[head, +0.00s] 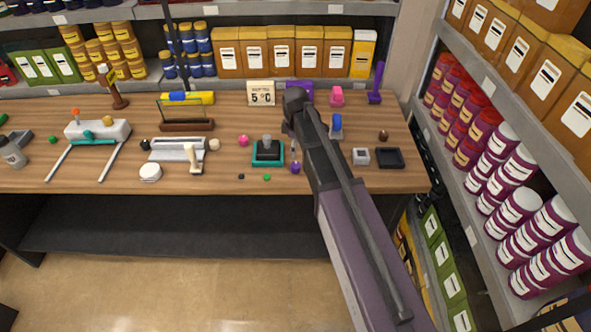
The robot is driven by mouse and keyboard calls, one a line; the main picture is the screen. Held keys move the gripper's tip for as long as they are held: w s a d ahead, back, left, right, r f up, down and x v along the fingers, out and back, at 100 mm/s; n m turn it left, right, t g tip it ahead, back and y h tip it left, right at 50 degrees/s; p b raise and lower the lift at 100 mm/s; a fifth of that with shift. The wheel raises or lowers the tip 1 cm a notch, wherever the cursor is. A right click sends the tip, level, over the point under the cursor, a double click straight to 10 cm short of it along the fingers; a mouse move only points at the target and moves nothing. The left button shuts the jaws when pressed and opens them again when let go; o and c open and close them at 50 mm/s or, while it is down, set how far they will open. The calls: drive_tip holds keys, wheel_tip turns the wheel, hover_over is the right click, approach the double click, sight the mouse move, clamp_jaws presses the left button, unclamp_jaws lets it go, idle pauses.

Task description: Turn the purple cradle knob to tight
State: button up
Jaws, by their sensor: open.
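I see several purple things, and I cannot tell surely which is the cradle knob. A small purple ball-shaped piece (295,168) with a thin grey stem above it sits near the table's front edge, just left of my arm. A purple block (305,86) at the back is partly hidden behind my arm. A purple upright stand (376,84) is at the back right. My gripper (288,128) shows only as a small dark part beside my wrist, above the middle of the table. It is open and its fingertips are not clear.
The wooden table (225,184) is crowded. A teal tray with a grey knob (267,152) stands left of my arm. A blue-topped piece (336,127), a small white box (361,156) and a black tray (389,158) are to its right. Shelves stand behind and at right.

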sight(296, 165)
drive_tip(key=shift+f+b, duration=4.3)
drive_tip(key=shift+f, duration=0.35)
drive_tip(key=c, duration=1.1)
